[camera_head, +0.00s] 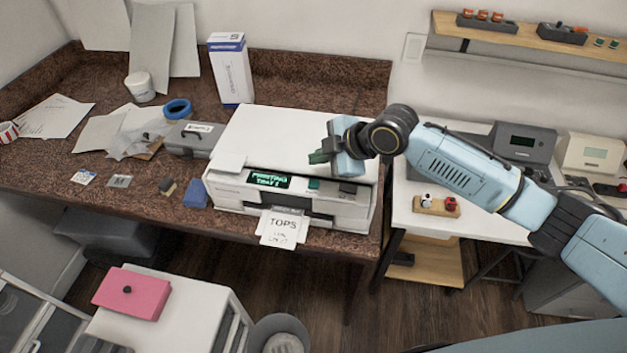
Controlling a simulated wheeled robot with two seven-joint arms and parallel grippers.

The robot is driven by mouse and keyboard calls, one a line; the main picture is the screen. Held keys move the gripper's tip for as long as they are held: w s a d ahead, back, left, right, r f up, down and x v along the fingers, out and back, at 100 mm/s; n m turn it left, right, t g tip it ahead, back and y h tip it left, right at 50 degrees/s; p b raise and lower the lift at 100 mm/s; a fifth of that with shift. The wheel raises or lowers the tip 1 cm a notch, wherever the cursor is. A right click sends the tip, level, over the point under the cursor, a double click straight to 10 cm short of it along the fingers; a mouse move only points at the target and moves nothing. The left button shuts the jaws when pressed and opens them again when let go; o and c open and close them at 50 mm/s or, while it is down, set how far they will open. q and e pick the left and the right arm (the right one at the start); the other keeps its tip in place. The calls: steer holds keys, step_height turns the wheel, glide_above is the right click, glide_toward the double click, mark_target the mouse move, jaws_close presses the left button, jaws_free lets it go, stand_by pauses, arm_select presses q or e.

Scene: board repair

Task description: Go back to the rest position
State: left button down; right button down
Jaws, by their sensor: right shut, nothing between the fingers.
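My right gripper (318,157) is shut and holds nothing. It is above the right part of a white printer-like machine (275,140) on the brown granite counter. My blue right arm reaches in from the right edge. The machine has a lit green display (269,180) on its front. My left gripper is not in view.
A white table (470,228) stands right, under a wooden shelf (530,36). A pink box (131,292) sits on a white cabinet in front.

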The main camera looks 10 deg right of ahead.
steer(key=s+a+f+m, duration=0.2)
steer(key=s+f+m, duration=0.1)
steer(key=s, duration=0.4)
steer(key=s+a+f+m, duration=0.1)
steer(key=s+f+m, duration=0.1)
steer(key=s, duration=0.4)
steer(key=s+d+f+m+g+h, duration=0.1)
steer(key=s+d+m+h, duration=0.2)
steer(key=s+d+m, duration=0.5)
steer(key=s+d+f+m+g+h, duration=0.2)
steer(key=s+d+m+h, duration=0.3)
steer(key=s, duration=0.5)
step_height(320, 180, down, 31)
steer(key=s+n+y+b, duration=0.1)
steer(key=b, duration=0.6)
steer(key=s+d+f+g+b, duration=0.1)
steer(key=s+f+b, duration=0.2)
steer(key=s+f, duration=0.5)
steer(key=s+d+f+g+b, duration=0.1)
steer(key=s+d+f+b, duration=0.1)
steer(key=s+f, duration=0.7)
step_height(320, 180, down, 5)
steer(key=shift+f+n+b, duration=0.1)
steer(key=shift+n+b, duration=0.2)
steer(key=shift+b, duration=0.5)
